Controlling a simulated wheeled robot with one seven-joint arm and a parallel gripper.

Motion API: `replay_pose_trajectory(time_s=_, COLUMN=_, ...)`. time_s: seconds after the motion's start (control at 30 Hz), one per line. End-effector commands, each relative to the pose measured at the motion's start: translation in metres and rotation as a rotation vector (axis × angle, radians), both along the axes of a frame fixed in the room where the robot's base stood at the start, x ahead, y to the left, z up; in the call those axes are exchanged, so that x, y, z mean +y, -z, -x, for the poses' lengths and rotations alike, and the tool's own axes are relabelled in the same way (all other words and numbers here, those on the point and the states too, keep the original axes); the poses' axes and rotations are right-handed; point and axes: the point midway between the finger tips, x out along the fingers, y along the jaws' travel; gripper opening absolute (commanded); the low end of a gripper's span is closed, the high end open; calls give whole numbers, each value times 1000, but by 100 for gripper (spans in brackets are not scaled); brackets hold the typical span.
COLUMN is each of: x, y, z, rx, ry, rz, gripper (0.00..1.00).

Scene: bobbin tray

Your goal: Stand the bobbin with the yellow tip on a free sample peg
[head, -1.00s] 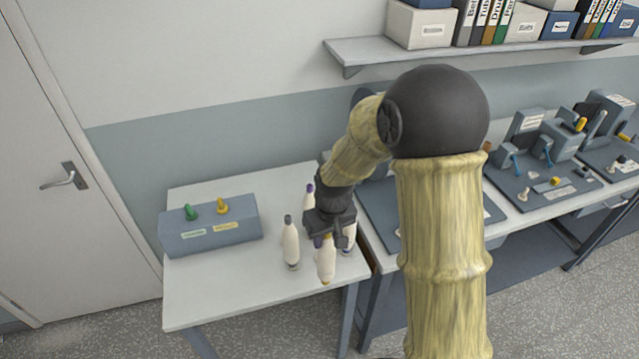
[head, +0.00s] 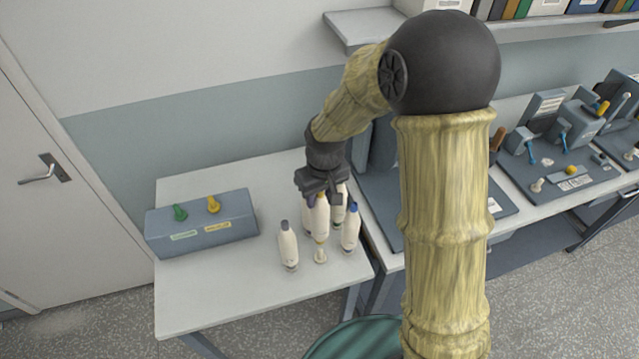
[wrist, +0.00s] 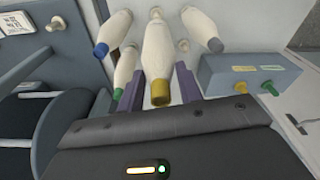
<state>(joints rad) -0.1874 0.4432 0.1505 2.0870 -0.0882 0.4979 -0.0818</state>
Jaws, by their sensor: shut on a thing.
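The white bobbin with the yellow tip (head: 321,222) is upright in my gripper (head: 321,194), its lower end above the table. In the wrist view the yellow tip (wrist: 160,94) points toward me between my two purple fingers. A bare pale peg (head: 320,256) stands just below the bobbin in the head view; I cannot tell whether they line up. Another bare peg (wrist: 183,45) shows in the wrist view. Bobbins with a grey tip (head: 288,246), a blue tip (head: 351,229) and a green tip (wrist: 125,70) stand around it. My gripper partly hides those behind.
A blue-grey box (head: 202,226) with a green and a yellow knob stands at the left of the white table (head: 225,295). The table's front left is clear. A wall shelf (head: 365,22) hangs above.

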Motion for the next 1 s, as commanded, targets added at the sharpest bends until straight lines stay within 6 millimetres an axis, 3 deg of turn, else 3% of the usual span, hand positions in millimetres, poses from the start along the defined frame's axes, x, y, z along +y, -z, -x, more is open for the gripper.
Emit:
replay_pose_trajectory(time_s=0.43, x=0, y=3, z=0, rx=0, ry=0, rz=0, gripper=0)
replay_pose_trajectory(time_s=1.0, x=0, y=40, z=0, rx=0, ry=0, rz=0, gripper=0)
